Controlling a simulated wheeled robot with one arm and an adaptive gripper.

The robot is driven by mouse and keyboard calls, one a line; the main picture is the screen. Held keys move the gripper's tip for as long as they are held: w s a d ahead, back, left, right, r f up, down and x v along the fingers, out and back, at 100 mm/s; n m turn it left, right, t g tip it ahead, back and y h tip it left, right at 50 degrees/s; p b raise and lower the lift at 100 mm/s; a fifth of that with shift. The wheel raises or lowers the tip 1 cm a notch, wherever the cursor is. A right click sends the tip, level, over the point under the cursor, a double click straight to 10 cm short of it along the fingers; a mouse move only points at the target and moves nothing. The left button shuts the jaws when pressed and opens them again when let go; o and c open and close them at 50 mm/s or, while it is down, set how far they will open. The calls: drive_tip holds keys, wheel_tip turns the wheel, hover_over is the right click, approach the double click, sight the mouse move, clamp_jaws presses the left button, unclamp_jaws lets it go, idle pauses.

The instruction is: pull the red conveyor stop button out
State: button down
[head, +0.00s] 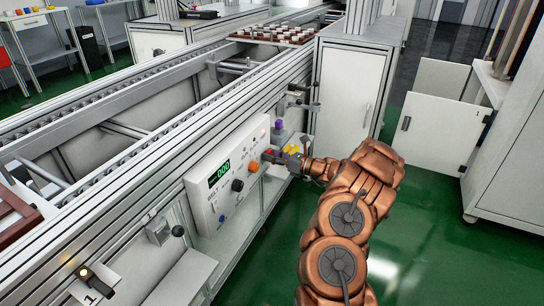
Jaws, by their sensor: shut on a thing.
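The red stop button (268,154) is at the right end of the white control panel (203,190) on the conveyor's side. My gripper (276,157) is at the panel's right end, its fingers shut on the red button. The fingers hide much of the button. I cannot tell how far the button stands out from the panel.
The panel has a green display (219,173), a black knob (237,185), an orange knob (253,167) and a blue knob (221,218). The conveyor (150,148) runs diagonally behind it. A white cabinet (345,90) stands behind my arm.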

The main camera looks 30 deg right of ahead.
drive_tip(key=shift+p+v, duration=0.8)
drive_tip(key=shift+p, duration=0.05)
drive_tip(key=shift+f, duration=0.1)
drive_tip(key=c, duration=0.6)
unclamp_jaws()
drive_tip(key=v, duration=1.2)
